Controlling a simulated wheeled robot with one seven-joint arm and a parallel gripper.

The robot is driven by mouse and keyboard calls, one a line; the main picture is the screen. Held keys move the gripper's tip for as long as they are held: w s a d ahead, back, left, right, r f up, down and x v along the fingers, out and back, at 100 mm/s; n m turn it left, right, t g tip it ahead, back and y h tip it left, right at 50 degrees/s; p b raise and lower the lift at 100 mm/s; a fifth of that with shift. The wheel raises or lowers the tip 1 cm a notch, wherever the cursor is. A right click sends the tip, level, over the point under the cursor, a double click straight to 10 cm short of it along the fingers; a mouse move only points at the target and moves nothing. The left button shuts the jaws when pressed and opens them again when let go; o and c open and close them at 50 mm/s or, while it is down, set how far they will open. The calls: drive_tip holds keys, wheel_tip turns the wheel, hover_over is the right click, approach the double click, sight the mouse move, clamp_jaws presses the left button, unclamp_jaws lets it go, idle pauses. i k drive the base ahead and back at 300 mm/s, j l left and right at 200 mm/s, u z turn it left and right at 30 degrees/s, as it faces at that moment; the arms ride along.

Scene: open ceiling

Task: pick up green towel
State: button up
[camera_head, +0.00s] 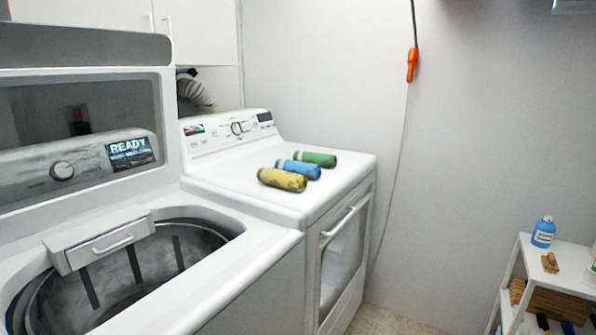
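The green towel (315,159) is a small rolled cylinder lying on top of the white dryer (225,180). It is the farthest back of three rolled towels lying side by side. A blue roll (298,169) lies just in front of it, and a yellow roll (282,179) in front of the blue one. The rolls lie close together; I cannot tell whether they touch. My gripper is not in view.
An open top-loading washer (240,285) stands at the left, its lid raised. A white shelf (565,276) with a blue bottle (543,232) stands at the right. An orange-handled cord (412,66) hangs on the wall. Floor shows between dryer and shelf.

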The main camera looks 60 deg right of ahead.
sight(325, 160)
drive_tip(key=l+z, duration=0.1)
drive_tip(key=z, duration=1.2)
